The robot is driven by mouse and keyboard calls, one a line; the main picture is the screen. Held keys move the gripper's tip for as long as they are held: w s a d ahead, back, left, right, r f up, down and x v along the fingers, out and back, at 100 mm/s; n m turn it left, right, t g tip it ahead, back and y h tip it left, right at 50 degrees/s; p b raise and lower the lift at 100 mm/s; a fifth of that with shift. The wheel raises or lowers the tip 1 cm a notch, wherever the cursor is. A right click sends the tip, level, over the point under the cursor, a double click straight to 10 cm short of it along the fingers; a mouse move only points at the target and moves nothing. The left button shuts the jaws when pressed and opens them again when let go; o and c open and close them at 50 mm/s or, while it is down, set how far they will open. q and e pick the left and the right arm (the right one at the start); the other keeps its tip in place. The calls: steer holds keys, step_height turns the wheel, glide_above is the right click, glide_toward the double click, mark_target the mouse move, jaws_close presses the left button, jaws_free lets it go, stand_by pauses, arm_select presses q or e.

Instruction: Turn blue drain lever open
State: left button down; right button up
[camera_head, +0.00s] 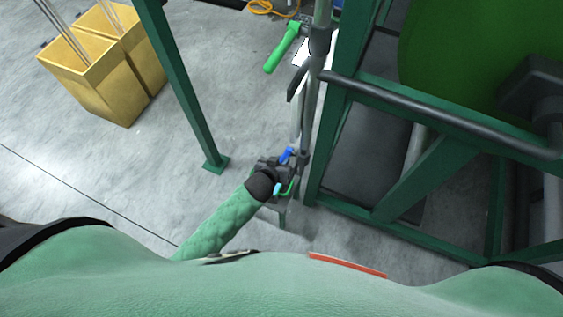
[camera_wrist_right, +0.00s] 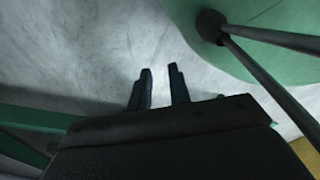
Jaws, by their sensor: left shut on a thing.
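The blue drain lever (camera_head: 287,154) shows as a small blue piece at the lower end of a vertical grey pipe in the head view. My left gripper (camera_head: 285,168) is at the lever and is shut on it. The dark gripper body hides much of the lever and its valve, so the exact lever angle cannot be told. My right gripper (camera_wrist_right: 160,68) shows in the right wrist view with its two dark fingers apart. It is empty, with pale floor behind it.
A green machine frame (camera_head: 335,125) stands right of the pipe, and a green post (camera_head: 180,80) stands left. Yellow bins (camera_head: 92,85) are at upper left. Grey floor between bins and post is clear.

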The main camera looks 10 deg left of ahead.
steer(key=shift+n+t, duration=0.3)
steer(key=shift+t, duration=0.1)
steer(key=w, duration=0.2)
steer(key=w+r, duration=0.1)
steer(key=w, duration=0.3)
steer(key=shift+w+a+r, duration=0.15)
steer(key=shift+a+r, duration=0.1)
jaws_close()
steer(key=w+a+r+n+t+y, duration=0.2)
steer(key=w+a+r+n+t, duration=0.25)
steer(key=w+r, duration=0.5)
steer(key=w+a+r+n+t+y, duration=0.2)
steer(key=w+a+r+n+t, duration=0.35)
steer(key=w, duration=0.65)
steer(key=a+r+n+t+y, duration=0.1)
steer(key=a+r+n+y, duration=0.2)
steer(key=r+n+y, duration=0.35)
steer(key=s+a+r+n+y, duration=0.1)
steer(key=a+r+n+y, duration=0.25)
steer(key=r+n, duration=0.65)
steer(key=a+r+n+t+y, duration=0.1)
steer(key=a+r+n+y, duration=0.3)
steer(key=r+n, duration=0.45)
steer(key=w+d+r+x, duration=0.1)
steer(key=x, duration=1.1)
steer(key=shift+d, duration=0.35)
